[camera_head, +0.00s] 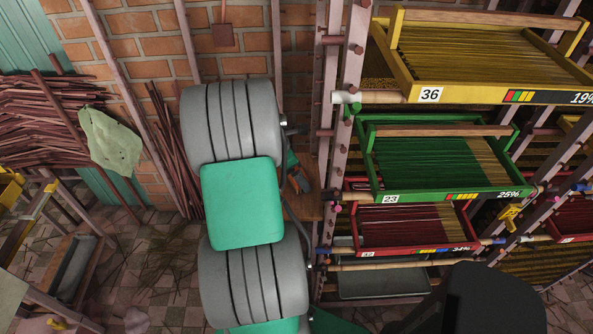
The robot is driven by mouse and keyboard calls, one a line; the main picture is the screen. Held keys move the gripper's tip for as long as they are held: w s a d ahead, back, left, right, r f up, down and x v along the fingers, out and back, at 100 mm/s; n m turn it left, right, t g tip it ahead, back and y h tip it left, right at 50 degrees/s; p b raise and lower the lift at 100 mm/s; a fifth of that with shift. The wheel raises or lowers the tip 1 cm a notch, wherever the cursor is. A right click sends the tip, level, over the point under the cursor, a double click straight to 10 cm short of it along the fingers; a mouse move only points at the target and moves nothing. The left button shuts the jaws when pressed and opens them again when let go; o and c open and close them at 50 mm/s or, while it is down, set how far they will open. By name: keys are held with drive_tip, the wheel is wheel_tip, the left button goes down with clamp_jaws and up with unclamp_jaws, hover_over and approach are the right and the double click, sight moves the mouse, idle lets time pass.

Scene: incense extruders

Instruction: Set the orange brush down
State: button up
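My arm, with grey ribbed joints and green covers, fills the middle of the head view and hides much behind it. A small teal and dark part (298,175) shows at the right edge of the arm, above a brown wooden surface (308,207). It may be the end of my arm, but the fingers cannot be made out. I cannot make out the orange brush; it may be hidden behind the arm. Whether anything is held does not show.
At right, a rack holds a yellow tray (408,72) marked 36, a green tray (375,180) marked 23 and a red tray (362,230), all with thin sticks. Bundled sticks (45,125) and a green cloth (110,140) are at left. A brick wall (140,45) stands behind.

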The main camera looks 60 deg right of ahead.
drive_tip(key=v, duration=1.2)
drive_tip(key=w+a+r+m+t, duration=0.2)
drive_tip(key=w+a, duration=0.5)
drive_tip(key=w+a+r+m+t, duration=0.1)
drive_tip(key=w+a+m+t, duration=0.3)
drive_tip(key=a, duration=1)
drive_tip(key=s+a+m+y, duration=0.1)
drive_tip(key=a+m+y, duration=0.2)
drive_tip(key=a, duration=1.6)
drive_tip(key=shift+a+f+m+t, duration=0.2)
drive_tip(key=shift+a+m+t, duration=0.1)
drive_tip(key=shift+m+t, duration=0.1)
drive_tip(key=shift+s, duration=0.1)
